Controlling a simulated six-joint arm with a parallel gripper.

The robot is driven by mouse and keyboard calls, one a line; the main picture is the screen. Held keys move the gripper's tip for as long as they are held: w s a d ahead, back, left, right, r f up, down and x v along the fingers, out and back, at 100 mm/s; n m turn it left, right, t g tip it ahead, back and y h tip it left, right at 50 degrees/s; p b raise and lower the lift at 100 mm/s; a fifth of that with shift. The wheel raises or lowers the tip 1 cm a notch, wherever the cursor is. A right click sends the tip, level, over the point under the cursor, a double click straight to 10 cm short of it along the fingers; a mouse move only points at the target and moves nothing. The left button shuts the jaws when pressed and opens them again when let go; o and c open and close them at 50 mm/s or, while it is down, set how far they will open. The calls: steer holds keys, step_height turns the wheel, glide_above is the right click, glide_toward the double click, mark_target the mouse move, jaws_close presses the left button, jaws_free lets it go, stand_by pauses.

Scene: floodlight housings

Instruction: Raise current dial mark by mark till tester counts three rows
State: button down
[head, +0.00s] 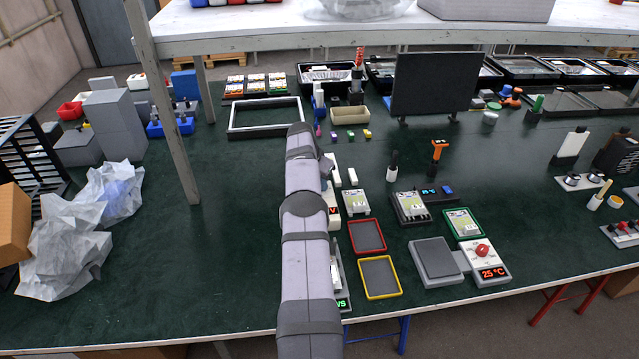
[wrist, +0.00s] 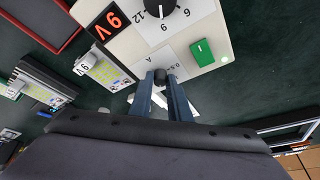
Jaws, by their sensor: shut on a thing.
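In the wrist view, my gripper (wrist: 160,84) is shut on the small black current dial (wrist: 160,75), beside the letter A on a pale supply unit (wrist: 188,28). The fingers cover part of the dial and its scale, so its setting cannot be read. Another black dial (wrist: 159,7), a green switch (wrist: 202,53) and a red display (wrist: 107,24) with a digit and V are on the same unit. In the head view my arm hides most of the supply unit (head: 334,213) and of a tester with a green display (head: 343,303); its row count is unreadable.
Labelled blocks (head: 355,201) stand right of my arm. A red-rimmed tray (head: 366,236) and a yellow-rimmed tray (head: 380,277) lie nearer the front edge. A 25 °C unit (head: 484,262) stands further right. The green bench left of my arm is largely clear.

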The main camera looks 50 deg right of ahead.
steer(key=c, duration=1.7)
jaws_free()
steer(key=shift+o, duration=0.2)
steer(key=shift+r, duration=0.1)
steer(key=b+v, duration=0.2)
steer(key=v, duration=0.5)
steer(key=shift+b, duration=0.35)
